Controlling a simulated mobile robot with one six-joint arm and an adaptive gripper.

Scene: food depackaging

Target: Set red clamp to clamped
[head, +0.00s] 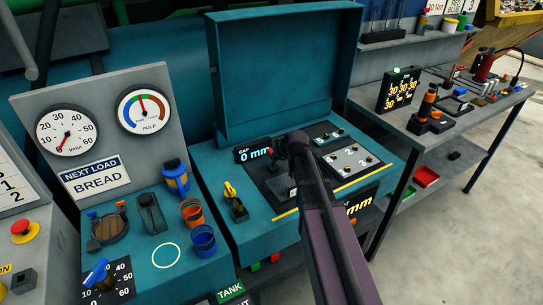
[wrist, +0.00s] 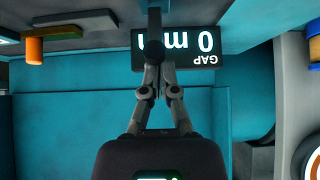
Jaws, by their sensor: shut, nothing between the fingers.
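A small red-tipped part (head: 271,155), which looks like the red clamp, stands on the dark plate of the teal machine, just right of the gap display (head: 253,154). My arm and gripper cover much of that area, so whether the clamp is open or clamped cannot be told. My gripper (head: 296,143) is over the plate, beside the red tip. In the wrist view my gripper (wrist: 153,66) has its fingers together and empty, in front of the upside-down gap display (wrist: 195,48) reading 0 mm. A dark rounded part (wrist: 153,48) is at the fingertips; contact is unclear.
A yellow-handled clamp (head: 232,195) stands at the machine's front left. The raised teal lid (head: 285,75) rises behind the plate. A panel with metal plates (head: 349,160) lies right of my gripper. Blue and orange cups (head: 203,240) stand on the left bench.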

